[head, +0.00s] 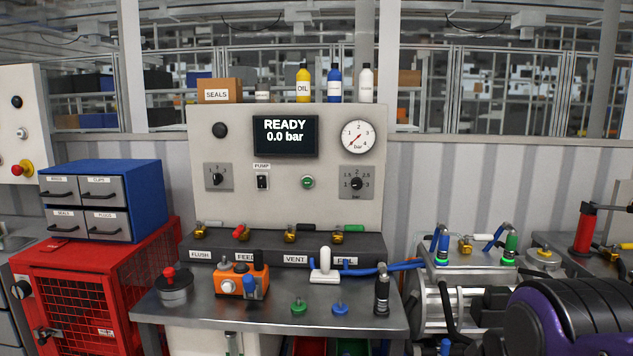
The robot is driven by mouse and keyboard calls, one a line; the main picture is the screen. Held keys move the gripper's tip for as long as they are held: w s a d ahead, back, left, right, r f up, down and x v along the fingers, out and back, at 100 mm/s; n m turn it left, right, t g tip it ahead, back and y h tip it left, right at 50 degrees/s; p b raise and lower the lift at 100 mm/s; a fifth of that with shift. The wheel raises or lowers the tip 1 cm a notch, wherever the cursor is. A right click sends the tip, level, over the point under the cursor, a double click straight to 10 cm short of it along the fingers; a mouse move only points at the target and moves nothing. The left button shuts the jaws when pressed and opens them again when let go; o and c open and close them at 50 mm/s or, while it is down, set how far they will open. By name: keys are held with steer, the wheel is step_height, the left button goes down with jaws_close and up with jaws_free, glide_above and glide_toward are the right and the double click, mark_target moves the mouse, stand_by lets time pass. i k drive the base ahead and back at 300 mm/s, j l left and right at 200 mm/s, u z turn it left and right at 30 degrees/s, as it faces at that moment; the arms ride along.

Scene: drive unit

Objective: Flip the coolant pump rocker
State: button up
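The pump rocker (262,182) is a small black rocker switch in a light plate, under a label reading PUMP. It is on the upright grey panel (325,205), left of a round green button. It has a small white mark; I cannot tell for sure which way it is tipped. The display (286,136) above it reads READY and 0.0 bar. A dark and purple part of my arm fills the lower right corner, well away from the rocker. I see no gripper fingers, and nothing touches the rocker.
A rotary knob (216,177) is left of the rocker and another (356,184) is to the right. Below, a dark valve manifold (285,246) juts out. The steel bench (270,318) holds an orange device (240,283) and a white handle (324,265).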

mark_target(260, 179)
steer(key=u, duration=0.7)
steer(key=j+z, duration=0.1)
steer(key=j, duration=0.2)
steer(key=k+j+z, duration=0.1)
steer(key=j, duration=0.2)
